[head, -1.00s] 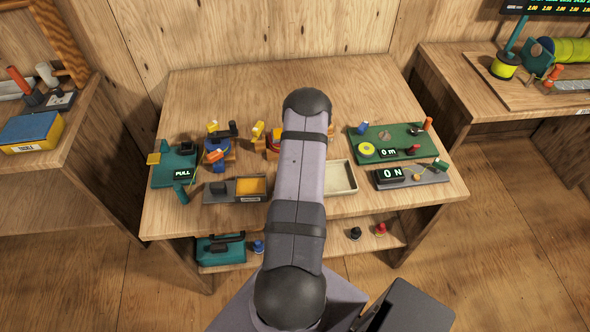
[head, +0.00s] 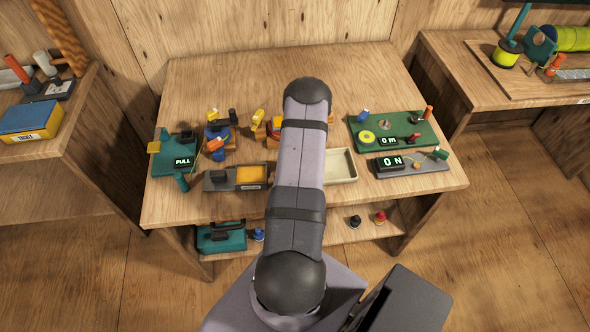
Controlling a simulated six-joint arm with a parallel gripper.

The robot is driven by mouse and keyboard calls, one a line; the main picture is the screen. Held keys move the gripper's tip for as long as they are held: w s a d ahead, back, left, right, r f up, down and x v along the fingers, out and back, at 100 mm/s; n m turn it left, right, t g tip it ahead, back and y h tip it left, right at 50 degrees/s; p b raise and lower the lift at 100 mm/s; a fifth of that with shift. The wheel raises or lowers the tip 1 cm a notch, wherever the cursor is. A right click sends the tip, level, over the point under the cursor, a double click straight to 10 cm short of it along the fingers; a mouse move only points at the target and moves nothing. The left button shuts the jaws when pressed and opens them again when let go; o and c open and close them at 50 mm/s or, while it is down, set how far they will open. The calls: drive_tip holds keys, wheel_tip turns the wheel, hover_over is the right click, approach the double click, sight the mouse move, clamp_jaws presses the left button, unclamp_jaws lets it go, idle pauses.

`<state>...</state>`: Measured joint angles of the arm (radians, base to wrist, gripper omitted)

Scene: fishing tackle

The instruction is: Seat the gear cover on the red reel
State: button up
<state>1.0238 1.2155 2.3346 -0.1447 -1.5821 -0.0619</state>
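A reel with red and orange parts and a yellow knob (head: 259,117) stands mid-table in the head view. It looks like the red reel, but my arm covers its right side. I cannot make out the gear cover. It may be hidden behind my arm or too small to tell apart. My gripper is not in view, as my arm's upper links and elbow block the middle of the table.
A blue reel (head: 216,133) stands left of the red one. A teal PULL fixture (head: 172,158) is at the far left. Green (head: 395,125) and grey (head: 432,165) boards lie right. The table's back is clear.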

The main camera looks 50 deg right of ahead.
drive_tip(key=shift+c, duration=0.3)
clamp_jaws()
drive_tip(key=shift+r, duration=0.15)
